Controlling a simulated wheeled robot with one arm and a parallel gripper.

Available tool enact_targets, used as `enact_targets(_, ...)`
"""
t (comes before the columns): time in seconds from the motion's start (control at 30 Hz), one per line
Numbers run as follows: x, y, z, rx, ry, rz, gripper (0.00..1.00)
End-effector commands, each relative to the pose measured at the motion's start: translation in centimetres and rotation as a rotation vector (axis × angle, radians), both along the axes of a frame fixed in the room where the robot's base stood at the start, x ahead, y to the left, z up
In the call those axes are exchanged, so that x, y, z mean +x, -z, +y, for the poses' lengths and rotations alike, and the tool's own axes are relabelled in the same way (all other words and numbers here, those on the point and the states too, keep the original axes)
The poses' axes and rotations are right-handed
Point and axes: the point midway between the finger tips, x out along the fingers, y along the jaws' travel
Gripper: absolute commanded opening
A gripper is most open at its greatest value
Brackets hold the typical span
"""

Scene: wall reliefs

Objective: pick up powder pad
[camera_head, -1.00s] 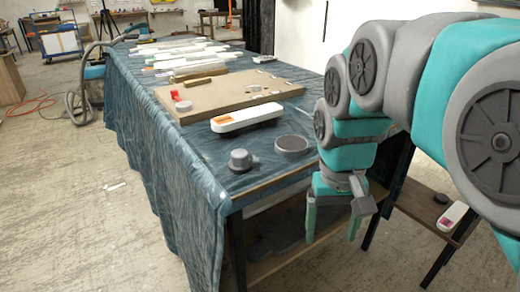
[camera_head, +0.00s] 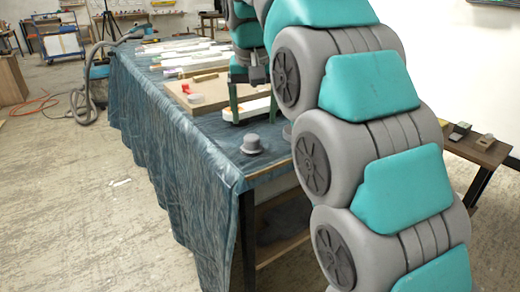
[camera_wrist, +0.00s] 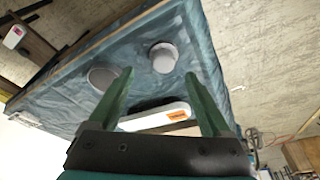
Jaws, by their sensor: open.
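A grey, hat-shaped round piece with a raised knob, which looks like the powder pad (camera_head: 252,145), stands on the cloth near the table's front corner. In the wrist view this pad (camera_wrist: 164,58) shows just beyond and between the fingertips. My gripper (camera_head: 253,119) points down over the table, open and empty, seemingly a little behind the pad in the head view. Its green fingers (camera_wrist: 160,74) are spread apart in the wrist view. I cannot tell the exact height of the tips.
A shallow grey round dish (camera_wrist: 103,77) lies beside the pad, mostly hidden by my arm in the head view. A white device with an orange label (camera_wrist: 155,117) lies close to the fingers. A brown board (camera_head: 205,96) lies behind. The blue cloth-covered table (camera_head: 175,135) ends just in front.

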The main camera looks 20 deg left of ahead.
Motion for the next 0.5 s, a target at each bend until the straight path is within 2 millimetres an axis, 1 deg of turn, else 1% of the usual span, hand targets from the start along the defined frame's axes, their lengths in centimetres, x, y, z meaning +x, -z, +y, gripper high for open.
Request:
enact_targets(0.03,0.0,-0.1,0.6,0.004,-0.005,-0.004,0.82)
enact_targets(0.13,0.1,0.0,1.0,0.007,-0.007,-0.008,0.82)
enact_targets(0.37,0.6,2.3,1.1,0.006,-0.006,-0.006,0.82)
enact_targets(0.5,0.8,2.8,1.2,0.006,-0.006,-0.006,0.82)
